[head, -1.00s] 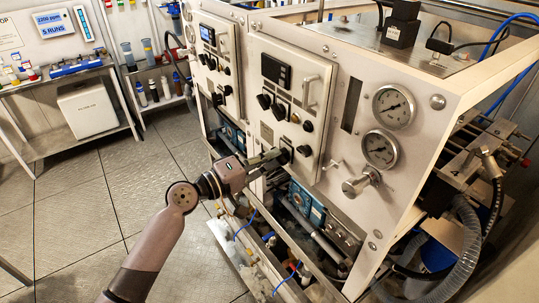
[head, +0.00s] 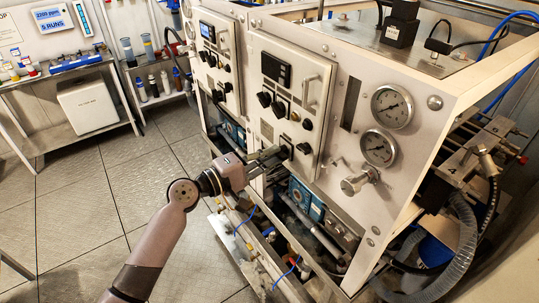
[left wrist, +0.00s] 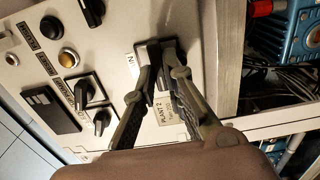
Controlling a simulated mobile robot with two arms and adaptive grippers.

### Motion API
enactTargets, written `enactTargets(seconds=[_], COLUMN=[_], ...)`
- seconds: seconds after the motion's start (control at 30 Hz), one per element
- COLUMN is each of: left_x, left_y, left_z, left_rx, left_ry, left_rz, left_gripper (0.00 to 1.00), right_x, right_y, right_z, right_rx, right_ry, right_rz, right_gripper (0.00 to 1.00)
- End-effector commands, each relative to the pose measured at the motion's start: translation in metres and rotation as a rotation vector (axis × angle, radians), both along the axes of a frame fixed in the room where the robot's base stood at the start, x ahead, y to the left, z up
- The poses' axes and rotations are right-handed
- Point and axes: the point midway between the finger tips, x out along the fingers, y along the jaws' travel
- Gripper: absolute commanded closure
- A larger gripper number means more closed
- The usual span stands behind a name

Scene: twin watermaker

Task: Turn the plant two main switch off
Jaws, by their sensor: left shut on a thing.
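The plant two main switch (head: 287,152) is a black rotary knob at the lower part of the nearer white control panel (head: 283,98). My left gripper (head: 274,155) reaches it from the left in the head view. In the left wrist view the fingers of my left gripper (left wrist: 163,78) are closed on the sides of the switch's black handle (left wrist: 157,55), beside a label reading "PLANT 2" (left wrist: 166,110). The fingers hide part of the knob, so its exact pointing is hard to read. My right gripper is in neither view.
Other black knobs (head: 264,99) and a metal handle (head: 311,92) sit on the same panel. Two round gauges (head: 392,106) and a valve knob (head: 356,186) are to the right. Pipes and blue parts (head: 305,199) lie below. The floor at left is clear.

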Motion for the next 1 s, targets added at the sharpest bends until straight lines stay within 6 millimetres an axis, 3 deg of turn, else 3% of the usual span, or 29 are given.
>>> enactTargets(seconds=[0.3, 0.67, 1.0], left_x=[0.000, -0.002, -0.038], left_y=[0.000, 0.003, 0.053], left_z=[0.000, -0.001, -0.001], left_rx=[-0.001, 0.000, 0.003], left_ry=[0.002, 0.001, 0.002], left_rz=[0.000, 0.001, 0.001], left_gripper=[0.70, 0.69, 0.69], right_x=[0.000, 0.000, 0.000], right_y=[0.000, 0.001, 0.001], right_z=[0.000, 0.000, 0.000], right_rx=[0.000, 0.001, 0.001], right_ry=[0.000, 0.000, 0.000], right_rz=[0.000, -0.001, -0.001], right_gripper=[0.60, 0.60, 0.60])
